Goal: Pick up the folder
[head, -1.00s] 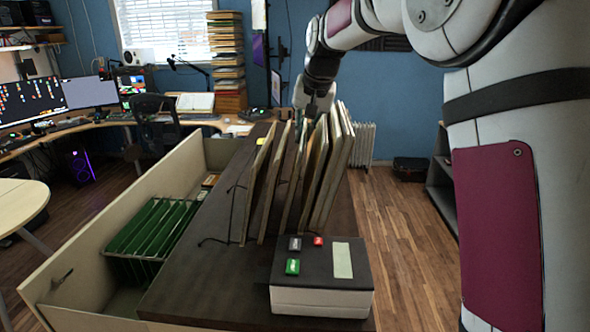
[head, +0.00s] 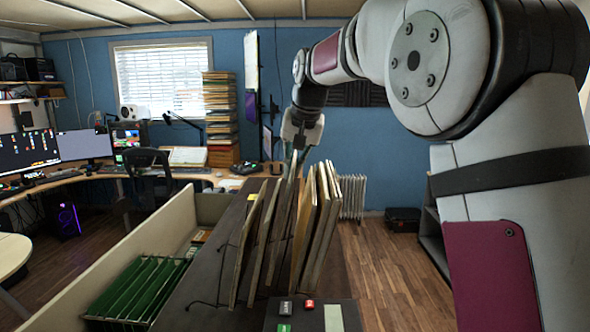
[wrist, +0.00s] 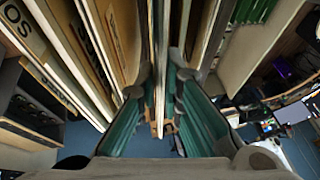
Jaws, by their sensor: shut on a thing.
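Several thin upright folders (head: 250,245) stand in a leaning row on the dark cabinet top (head: 205,290) in the head view. My gripper (head: 297,160) comes down on the row from above, at its far end. In the wrist view its two teal-padded fingers (wrist: 160,110) are closed on the thin edge of one folder (wrist: 161,60), with one finger on each side. Other folders stand close on both sides of it. In the head view the lower fingers are partly hidden among the folders, so I cannot tell exactly which folder is held.
An open drawer with green hanging files (head: 140,285) is at the left of the cabinet. A box with small coloured items (head: 310,315) stands in front of the row. A desk with monitors (head: 85,145) is behind at left.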

